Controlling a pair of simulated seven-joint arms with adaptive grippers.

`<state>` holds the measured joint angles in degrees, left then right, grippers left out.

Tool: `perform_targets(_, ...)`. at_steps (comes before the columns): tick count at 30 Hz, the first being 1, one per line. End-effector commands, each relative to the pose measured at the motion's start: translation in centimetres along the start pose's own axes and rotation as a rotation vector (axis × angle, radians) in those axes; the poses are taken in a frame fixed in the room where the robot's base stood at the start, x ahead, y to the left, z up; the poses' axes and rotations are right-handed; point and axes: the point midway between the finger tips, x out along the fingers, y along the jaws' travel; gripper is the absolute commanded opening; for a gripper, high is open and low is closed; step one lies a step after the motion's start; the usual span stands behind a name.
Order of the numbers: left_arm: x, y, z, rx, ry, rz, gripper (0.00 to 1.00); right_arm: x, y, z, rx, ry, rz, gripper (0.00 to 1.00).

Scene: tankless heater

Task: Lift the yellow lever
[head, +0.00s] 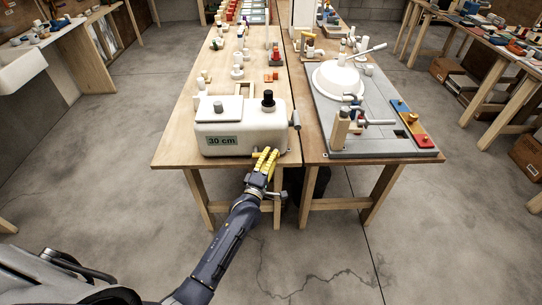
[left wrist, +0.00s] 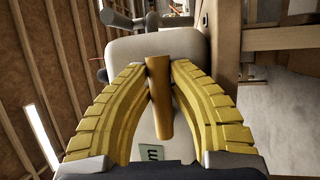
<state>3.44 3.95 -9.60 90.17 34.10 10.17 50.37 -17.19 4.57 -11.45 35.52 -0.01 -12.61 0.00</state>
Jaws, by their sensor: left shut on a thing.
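The white tankless heater (head: 240,128) with a green "30 cm" label stands at the front of the left table. My left gripper (head: 266,157) has yellow fingers and is at the lower right of the heater's front face. In the left wrist view the yellow lever (left wrist: 160,100) is a short orange-yellow cylinder in front of the white heater body (left wrist: 133,44). The left gripper's ribbed fingers (left wrist: 160,75) close on it from both sides. In the head view the fingers mostly hide the lever. My right gripper is in neither view.
A grey panel (head: 375,144) with a white dome (head: 338,79) fills the right table. Several small parts stand farther back. The floor in front is clear.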

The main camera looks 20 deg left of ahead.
Motion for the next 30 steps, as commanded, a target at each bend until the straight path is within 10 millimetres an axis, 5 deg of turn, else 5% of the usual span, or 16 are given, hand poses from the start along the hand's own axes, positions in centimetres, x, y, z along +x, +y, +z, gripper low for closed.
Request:
perform_targets(11,0.3,0.8,-0.1,-0.103,0.022,0.045,0.0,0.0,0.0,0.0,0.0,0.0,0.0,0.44)
perform_targets(30,0.4,3.5,-1.3,-0.577,0.124,0.243,0.0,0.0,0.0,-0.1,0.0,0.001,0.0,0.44)
